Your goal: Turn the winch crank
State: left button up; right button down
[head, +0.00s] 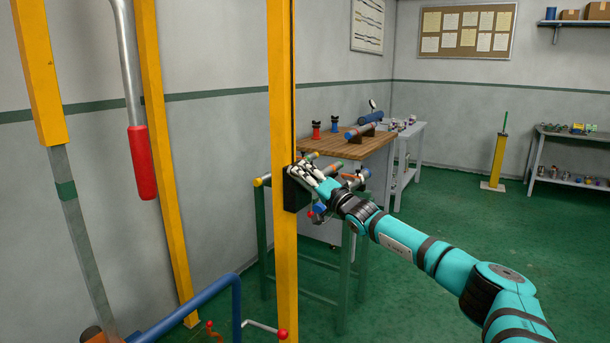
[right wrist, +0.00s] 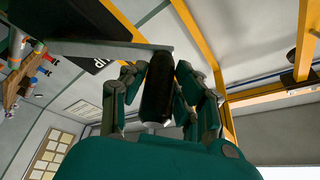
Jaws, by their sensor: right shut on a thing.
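The winch (head: 295,190) is a dark box on the yellow upright post (head: 282,100) in the head view. My right gripper (head: 312,177) reaches it from the right, at the post's right side. In the right wrist view, the fingers of my right gripper (right wrist: 160,80) are closed around the black crank grip (right wrist: 157,95). A grey crank arm (right wrist: 100,50) runs from the grip's top toward the left. In the head view the grip is too small and covered to make out. My left gripper is not in view.
A wooden-topped bench (head: 345,145) with pipes and vises stands behind my right gripper. A long lever with a red handle (head: 142,165) hangs at the left front. A blue bent tube (head: 190,305) is at the bottom. Green floor (head: 440,240) is open at the right.

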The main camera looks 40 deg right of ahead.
jog(key=shift+a+f, duration=0.25)
jog(key=shift+f, duration=0.25)
jog(key=c, duration=1.2)
grip_release()
jog(key=shift+o, duration=1)
jog(key=shift+r, duration=0.1)
jog(key=shift+d+r, duration=0.15)
jog(key=v, duration=1.2)
